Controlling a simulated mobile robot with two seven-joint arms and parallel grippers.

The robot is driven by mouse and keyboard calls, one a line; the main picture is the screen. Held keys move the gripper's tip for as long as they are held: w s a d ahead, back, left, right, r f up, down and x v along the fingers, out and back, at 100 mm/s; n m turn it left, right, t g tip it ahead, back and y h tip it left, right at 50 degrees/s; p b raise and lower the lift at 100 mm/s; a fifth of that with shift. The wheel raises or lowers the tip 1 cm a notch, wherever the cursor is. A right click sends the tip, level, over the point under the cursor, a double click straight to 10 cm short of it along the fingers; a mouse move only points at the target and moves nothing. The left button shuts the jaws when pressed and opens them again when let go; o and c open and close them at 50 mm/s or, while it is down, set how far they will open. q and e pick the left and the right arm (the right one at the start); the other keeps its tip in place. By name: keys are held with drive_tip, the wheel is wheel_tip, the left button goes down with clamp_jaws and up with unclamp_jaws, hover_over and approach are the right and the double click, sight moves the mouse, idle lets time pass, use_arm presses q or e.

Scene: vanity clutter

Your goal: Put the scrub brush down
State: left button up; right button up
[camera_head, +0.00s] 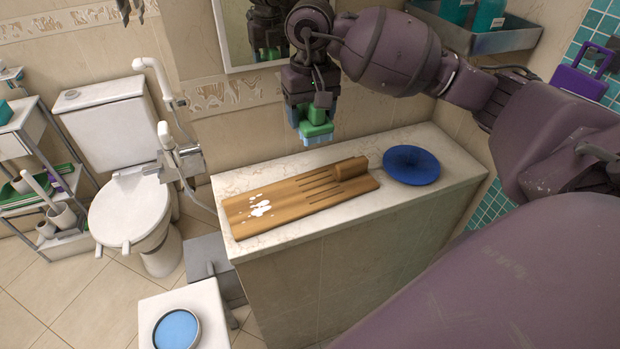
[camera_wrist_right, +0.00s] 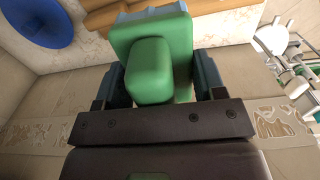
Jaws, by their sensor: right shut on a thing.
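The scrub brush (camera_head: 316,121) is green with a pale blue bristle side. My right gripper (camera_head: 312,114) is shut on it and holds it in the air above the back of the counter, near the wall. In the right wrist view the brush's green body (camera_wrist_right: 152,70) sits between the two fingers, with a blue edge showing past it. A wooden board (camera_head: 290,208) with grooves and white splotches lies on the counter (camera_head: 410,205), below and in front of the brush. My left gripper is not in view.
A blue round dish (camera_head: 411,165) sits on the counter right of the board. A mirror (camera_head: 240,40) hangs on the wall behind. A toilet (camera_head: 130,205) and a white stool (camera_head: 205,300) with a blue-topped round item (camera_head: 177,330) are left of the counter. Bare counter strips surround the board.

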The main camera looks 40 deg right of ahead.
sight(311, 187)
wheel_tip(311, 187, down, 16)
drive_tip(key=shift+f+p, duration=0.25)
drive_tip(key=shift+p, duration=0.05)
idle(0.3)
drive_tip(key=shift+f, duration=0.15)
drive_tip(key=o, duration=0.8)
drive_tip(key=shift+o, duration=0.2)
drive_tip(key=shift+r, duration=0.2)
wheel_tip(311, 187, up, 12)
drive_tip(key=shift+b, duration=0.4)
